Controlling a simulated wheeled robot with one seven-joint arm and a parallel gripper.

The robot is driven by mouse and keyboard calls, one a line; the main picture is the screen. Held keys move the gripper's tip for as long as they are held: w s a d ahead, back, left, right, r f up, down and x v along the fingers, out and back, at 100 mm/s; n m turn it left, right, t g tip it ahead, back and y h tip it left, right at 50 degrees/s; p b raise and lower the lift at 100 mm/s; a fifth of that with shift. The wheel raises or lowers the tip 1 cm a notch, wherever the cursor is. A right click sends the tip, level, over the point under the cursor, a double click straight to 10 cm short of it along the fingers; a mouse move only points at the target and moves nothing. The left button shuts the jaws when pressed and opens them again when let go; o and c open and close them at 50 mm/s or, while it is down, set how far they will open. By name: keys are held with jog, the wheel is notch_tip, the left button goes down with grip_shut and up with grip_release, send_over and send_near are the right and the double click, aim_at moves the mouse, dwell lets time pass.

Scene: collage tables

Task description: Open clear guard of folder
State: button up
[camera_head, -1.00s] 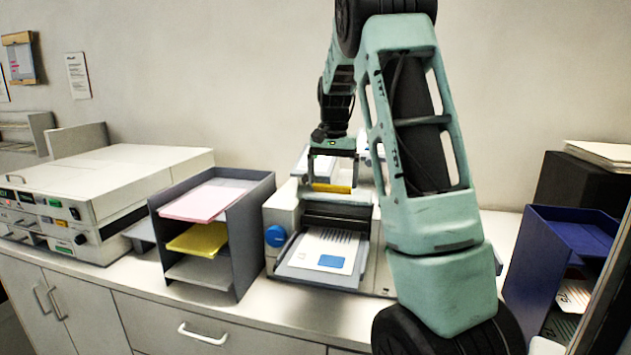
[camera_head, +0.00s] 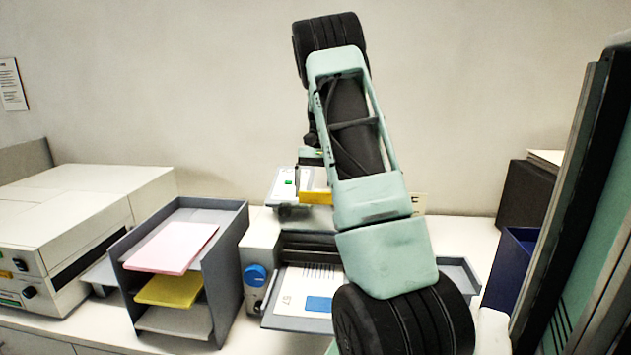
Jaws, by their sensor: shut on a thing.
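The folder is a pale grey paper-folding machine (camera_head: 262,238) on the counter, with a blue knob (camera_head: 256,277) on its left side. A dark roller slot shows above its front tray, which holds a printed sheet (camera_head: 300,290) with a blue block. A yellow-marked bar (camera_head: 315,196), apparently on the clear guard, shows above the slot. The guard's clear part and its angle cannot be made out. My gripper (camera_head: 312,160) is at the guard, shut on it, mostly hidden behind my arm. My arm also covers the folder's right half.
A grey tray rack (camera_head: 232,290) with pink and yellow paper stands close left of the folder. A large white machine (camera_head: 90,220) is further left. A blue rack (camera_head: 512,265) and a black box (camera_head: 522,196) stand right.

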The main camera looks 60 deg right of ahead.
jog(key=shift+f, duration=0.3)
jog(key=o, duration=1.1)
jog(key=shift+d, duration=0.15)
jog(key=shift+r, duration=0.1)
jog(key=shift+r, duration=0.1)
jog(key=b+v, duration=0.1)
jog(key=v, duration=0.4)
jog(key=b+v, duration=0.2)
jog(key=v, duration=0.4)
jog(key=shift+w+d+r, duration=0.15)
jog(key=shift+w+d, duration=0.05)
jog(key=shift+d, duration=0.15)
